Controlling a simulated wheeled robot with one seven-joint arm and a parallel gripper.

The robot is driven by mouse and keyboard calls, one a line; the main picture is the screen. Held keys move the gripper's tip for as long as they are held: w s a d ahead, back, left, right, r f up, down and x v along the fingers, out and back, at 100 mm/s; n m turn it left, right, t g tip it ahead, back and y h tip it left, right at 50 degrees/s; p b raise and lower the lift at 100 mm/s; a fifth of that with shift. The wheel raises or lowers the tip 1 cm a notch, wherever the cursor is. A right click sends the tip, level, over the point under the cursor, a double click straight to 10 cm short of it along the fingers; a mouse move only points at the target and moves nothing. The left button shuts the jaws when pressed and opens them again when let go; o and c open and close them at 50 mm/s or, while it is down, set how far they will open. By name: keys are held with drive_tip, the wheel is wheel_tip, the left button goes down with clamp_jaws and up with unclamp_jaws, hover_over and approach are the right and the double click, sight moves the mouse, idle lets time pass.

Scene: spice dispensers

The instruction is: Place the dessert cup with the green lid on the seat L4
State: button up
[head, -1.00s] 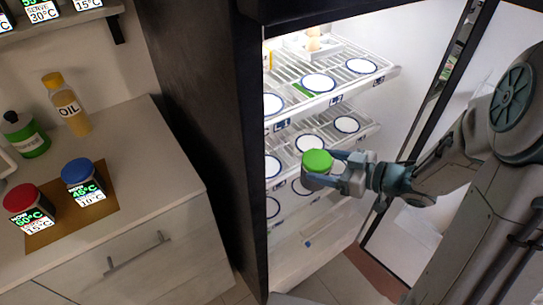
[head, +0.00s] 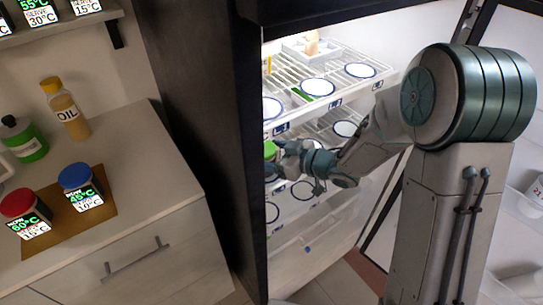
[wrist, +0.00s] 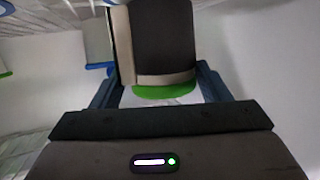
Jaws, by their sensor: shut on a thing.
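The dessert cup with the green lid (head: 270,149) is at the left side of the open fridge's middle shelf, partly hidden by my gripper and the fridge's side wall. In the wrist view the cup (wrist: 165,45) has a dark and beige body and sits between my fingers, its green lid nearest the camera. My gripper (head: 277,160) is shut on the cup. The seats are white discs with blue rims on the shelves, such as one on the upper shelf (head: 318,87) and one on the middle shelf (head: 345,129). I cannot read which is L4.
The fridge's dark side wall (head: 215,130) stands close left of my gripper. The upper shelf (head: 375,82) lies above it, and lower seats (head: 302,190) below. Cups with red (head: 18,203) and blue (head: 75,176) lids stand on a brown mat on the counter.

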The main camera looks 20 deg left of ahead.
drive_tip(key=shift+f, duration=0.2)
drive_tip(key=shift+f, duration=0.1)
drive_tip(key=shift+f, duration=0.15)
drive_tip(key=o, duration=1.2)
drive_tip(key=shift+o, duration=0.2)
drive_tip(key=shift+r, duration=0.2)
